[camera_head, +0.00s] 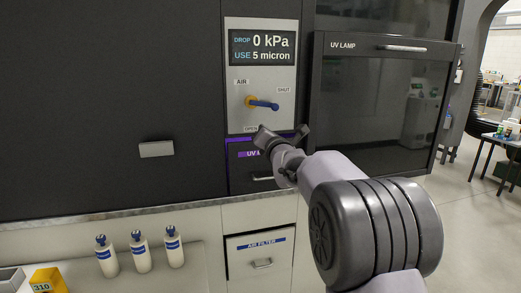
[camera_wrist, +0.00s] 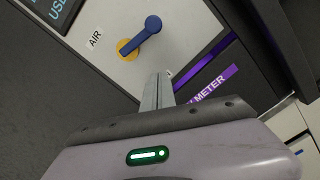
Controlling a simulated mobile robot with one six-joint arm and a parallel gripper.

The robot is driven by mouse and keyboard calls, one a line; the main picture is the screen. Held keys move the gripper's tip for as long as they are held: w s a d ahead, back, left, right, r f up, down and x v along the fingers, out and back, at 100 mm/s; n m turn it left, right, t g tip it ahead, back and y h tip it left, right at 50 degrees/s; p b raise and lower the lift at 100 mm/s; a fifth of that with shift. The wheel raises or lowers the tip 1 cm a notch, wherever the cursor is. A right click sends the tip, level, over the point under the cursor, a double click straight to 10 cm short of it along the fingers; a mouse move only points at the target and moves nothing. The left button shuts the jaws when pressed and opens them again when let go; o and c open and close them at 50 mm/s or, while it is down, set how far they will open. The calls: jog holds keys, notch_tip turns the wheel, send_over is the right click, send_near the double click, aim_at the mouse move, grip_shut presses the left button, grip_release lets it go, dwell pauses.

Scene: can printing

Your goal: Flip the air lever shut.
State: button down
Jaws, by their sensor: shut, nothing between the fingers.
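The air lever (camera_head: 264,104) is a blue handle on a round yellow-orange hub, on a light grey panel (camera_head: 280,120). In the head view it points right and slightly down, between the SHUT label at upper right and the OPEN label below. In the wrist view the lever (camera_wrist: 143,34) also shows in full, near the top. My gripper (camera_head: 281,139) is below and slightly right of the lever. In the wrist view my gripper's fingers (camera_wrist: 158,82) are together and empty, with their tips just below the lever and apart from it in the picture.
A display (camera_head: 262,48) above reads 0 kPa drop and 5 micron. A purple-edged UV meter drawer (camera_wrist: 212,75) lies below the panel. A dark UV lamp cabinet (camera_head: 375,100) with a handle stands at right. Several white bottles (camera_head: 140,252) stand at lower left.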

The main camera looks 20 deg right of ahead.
jog(key=s, duration=0.8)
jog(key=shift+s+d, duration=0.35)
jog(key=shift+r, duration=0.1)
jog(key=s+a+f+m+g+y, duration=0.1)
jog(key=s+a+f+m+g, duration=0.3)
jog(key=s+m, duration=0.7)
jog(key=s+a+f+m+g, duration=0.4)
jog(key=s+f+m, duration=0.4)
jog(key=s, duration=0.9)
jog(key=s+a+f+m+g+y, duration=0.1)
jog(key=s+a+f+m+g, duration=0.3)
jog(key=s+m, duration=1)
notch_tip(320, 180, down, 3)
jog(key=shift+s+a+r+g+y, duration=0.1)
jog(key=shift+s+a+g+y, duration=0.1)
jog(key=shift+a+g+y, duration=0.15)
